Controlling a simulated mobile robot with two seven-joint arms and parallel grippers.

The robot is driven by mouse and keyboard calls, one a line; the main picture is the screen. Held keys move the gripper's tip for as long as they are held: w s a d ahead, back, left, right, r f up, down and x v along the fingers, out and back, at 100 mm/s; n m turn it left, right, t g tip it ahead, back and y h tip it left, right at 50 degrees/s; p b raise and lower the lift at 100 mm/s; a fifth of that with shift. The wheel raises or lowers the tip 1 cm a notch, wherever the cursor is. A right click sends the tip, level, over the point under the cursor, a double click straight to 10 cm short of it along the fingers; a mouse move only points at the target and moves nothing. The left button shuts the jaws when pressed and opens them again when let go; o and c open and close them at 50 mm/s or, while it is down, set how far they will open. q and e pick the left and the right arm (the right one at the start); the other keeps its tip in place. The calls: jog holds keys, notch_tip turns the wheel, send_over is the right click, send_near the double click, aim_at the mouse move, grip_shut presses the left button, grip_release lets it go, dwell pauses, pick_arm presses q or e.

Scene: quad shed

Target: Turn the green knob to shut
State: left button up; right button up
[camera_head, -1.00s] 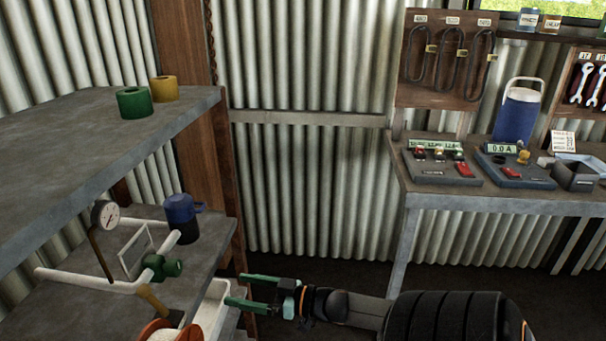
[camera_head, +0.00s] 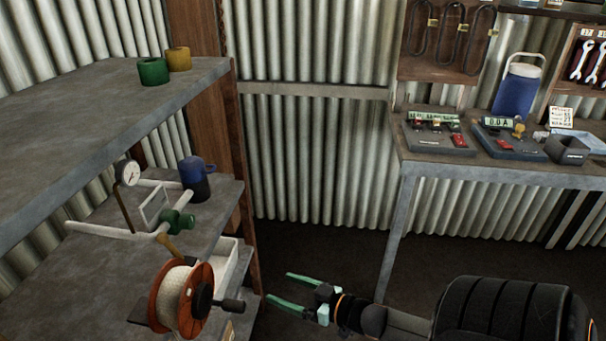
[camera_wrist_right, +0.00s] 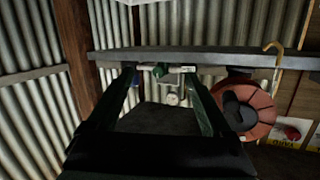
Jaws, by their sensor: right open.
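The green knob (camera_head: 180,222) sits on a white pipe (camera_head: 110,231) on the middle shelf at the left. A round gauge (camera_head: 128,173) stands on the same pipework. My right gripper (camera_head: 279,287) is open and empty, with green fingers pointing left toward the shelving. It is right of the knob and lower in the picture, clearly apart from it. In the right wrist view the knob (camera_wrist_right: 161,70) appears small and far, between the open fingers. My left gripper is not in view.
A cable reel (camera_head: 180,298) juts at the shelf's front below the knob, and a white bin (camera_head: 228,262) is beside it. A blue mug (camera_head: 194,178) stands behind the knob. The upper shelf (camera_head: 90,115) overhangs the pipework. Open floor lies right of the shelving.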

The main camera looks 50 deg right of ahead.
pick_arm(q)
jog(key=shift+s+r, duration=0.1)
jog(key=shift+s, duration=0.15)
pick_arm(e)
jog(key=shift+s+a+f, duration=0.1)
jog(key=shift+s+f, duration=0.05)
jog(key=shift+s, duration=0.3)
jog(key=shift+s+a+f, duration=0.1)
jog(key=shift+s, duration=0.3)
pick_arm(q)
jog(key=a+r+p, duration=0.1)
jog(key=p, duration=0.1)
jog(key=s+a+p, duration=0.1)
jog(key=p, duration=0.1)
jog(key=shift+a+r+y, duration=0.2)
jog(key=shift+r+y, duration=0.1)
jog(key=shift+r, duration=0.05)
pick_arm(e)
jog(key=s+a+f+g, duration=0.3)
jog(key=s+a, duration=0.2)
jog(key=a, duration=0.3)
jog(key=s+a+f+g+h, duration=0.1)
jog(key=s+a+f+g, duration=0.2)
jog(key=a, duration=0.6)
jog(key=s+f, duration=0.1)
jog(key=s, duration=0.1)
jog(key=shift+s+a+n, duration=0.3)
jog(key=shift+s+n, duration=0.1)
